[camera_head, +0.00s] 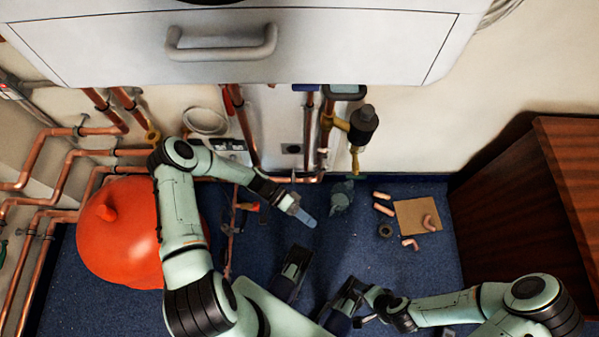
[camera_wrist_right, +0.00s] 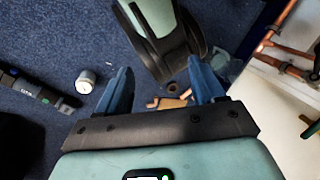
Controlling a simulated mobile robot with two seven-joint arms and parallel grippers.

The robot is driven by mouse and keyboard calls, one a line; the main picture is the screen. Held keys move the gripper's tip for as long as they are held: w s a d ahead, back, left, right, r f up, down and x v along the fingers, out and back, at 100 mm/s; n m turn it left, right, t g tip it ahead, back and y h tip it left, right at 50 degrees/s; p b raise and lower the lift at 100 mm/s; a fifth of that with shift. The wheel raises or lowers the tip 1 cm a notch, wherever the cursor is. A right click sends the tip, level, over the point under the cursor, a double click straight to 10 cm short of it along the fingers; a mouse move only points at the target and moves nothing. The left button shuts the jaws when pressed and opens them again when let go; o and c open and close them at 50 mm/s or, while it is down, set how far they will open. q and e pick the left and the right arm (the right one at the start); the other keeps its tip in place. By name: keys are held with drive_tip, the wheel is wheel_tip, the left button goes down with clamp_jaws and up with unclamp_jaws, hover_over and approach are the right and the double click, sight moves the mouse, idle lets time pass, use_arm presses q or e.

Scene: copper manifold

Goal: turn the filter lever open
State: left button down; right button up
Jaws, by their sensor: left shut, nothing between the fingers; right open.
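The filter (camera_head: 363,122) is a dark cylinder on a brass body among the copper pipes below the white boiler. A yellow-brass handle (camera_head: 355,160) hangs down from it, seemingly the filter lever; its exact setting is hard to tell. My left gripper (camera_head: 303,214) is shut and empty, with blue fingers pointing down and right. It is lower left of the handle and apart from it. My right gripper (camera_wrist_right: 160,72) is open in the right wrist view, with nothing between its two blue fingers, above the blue carpet.
A large orange-red bag-like object (camera_head: 115,240) stands on the floor at left. Copper pipes (camera_head: 240,120) run along the wall. Pipe fittings lie by a tan square (camera_head: 414,217). A wooden cabinet (camera_head: 570,180) is at right. The right wrist view shows a white cylinder (camera_wrist_right: 85,82).

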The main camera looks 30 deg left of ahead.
use_arm(q)
drive_tip(key=w+a+f+m+y, duration=0.1)
drive_tip(key=w+a+m+y, duration=0.1)
drive_tip(key=a+m+y, duration=0.3)
drive_tip(key=m+t+y+p, duration=0.2)
drive_tip(key=m+t+y, duration=0.15)
drive_tip(key=y, duration=0.25)
approach(305, 175)
use_arm(e)
drive_tip(key=s+a+r+g, duration=0.1)
drive_tip(key=s+a+r, duration=0.1)
drive_tip(key=s, duration=0.2)
use_arm(q)
drive_tip(key=shift+t, duration=0.35)
drive_tip(key=b+x, duration=0.1)
drive_tip(key=x, duration=0.1)
drive_tip(key=b+x, duration=0.3)
drive_tip(key=shift+s+d+f, duration=0.15)
drive_tip(key=shift+s+f, duration=0.15)
drive_tip(key=shift+f, duration=0.1)
drive_tip(key=shift+w+d+f, duration=0.1)
drive_tip(key=shift+w+f, duration=0.15)
drive_tip(key=shift+f, duration=0.25)
use_arm(e)
drive_tip(key=w+d+f+t, duration=0.2)
drive_tip(key=w+d+f, duration=0.1)
drive_tip(key=w, duration=0.3)
drive_tip(key=shift+d+f+h, duration=0.15)
drive_tip(key=shift+f+h, duration=0.15)
drive_tip(key=shift+f, duration=0.45)
